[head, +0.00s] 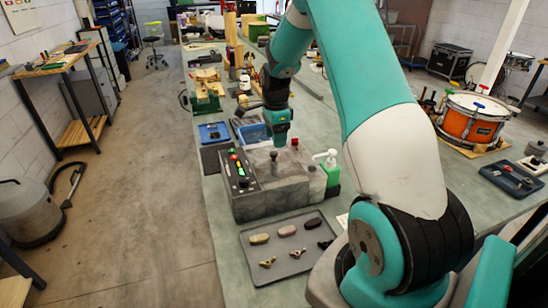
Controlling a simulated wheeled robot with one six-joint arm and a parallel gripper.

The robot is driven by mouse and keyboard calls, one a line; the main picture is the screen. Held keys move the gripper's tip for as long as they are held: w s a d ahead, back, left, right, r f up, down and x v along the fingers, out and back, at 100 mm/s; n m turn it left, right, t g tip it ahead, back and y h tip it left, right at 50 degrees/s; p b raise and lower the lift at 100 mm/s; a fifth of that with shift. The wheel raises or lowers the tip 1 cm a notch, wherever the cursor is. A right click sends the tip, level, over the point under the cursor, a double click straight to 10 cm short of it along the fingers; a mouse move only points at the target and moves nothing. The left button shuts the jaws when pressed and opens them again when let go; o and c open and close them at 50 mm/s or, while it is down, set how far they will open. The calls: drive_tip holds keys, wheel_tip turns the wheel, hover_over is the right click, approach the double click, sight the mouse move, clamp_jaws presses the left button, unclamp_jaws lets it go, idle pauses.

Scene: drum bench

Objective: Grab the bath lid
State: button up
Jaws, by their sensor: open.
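The bath (275,198) is a dark grey box on the bench, with a control panel (238,170) of coloured buttons along its left side. Its grey lid (290,168) lies on top, with a small dark knob (273,157) standing up from it. My gripper (279,143) points down over the far part of the lid, just behind the knob in the picture. It is open and appears empty. Its fingertips are small and partly hidden, and I cannot tell how high they are above the lid.
A green-and-white pump bottle (329,170) stands close at the bath's right. A grey tray (250,243) with several small parts lies in front. A blue tray (213,132) lies behind at left. An orange drum (472,120) stands at the right. My arm hides part of the bench.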

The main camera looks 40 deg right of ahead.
sight(274, 153)
drive_tip(key=shift+w+f+p, duration=0.25)
drive_tip(key=shift+f+p, duration=0.5)
drive_tip(key=shift+f, duration=1.1)
drive_tip(key=shift+w+f+p, duration=0.2)
drive_tip(key=shift+f+p, duration=0.5)
drive_tip(key=shift+f, duration=1.1)
clamp_jaws()
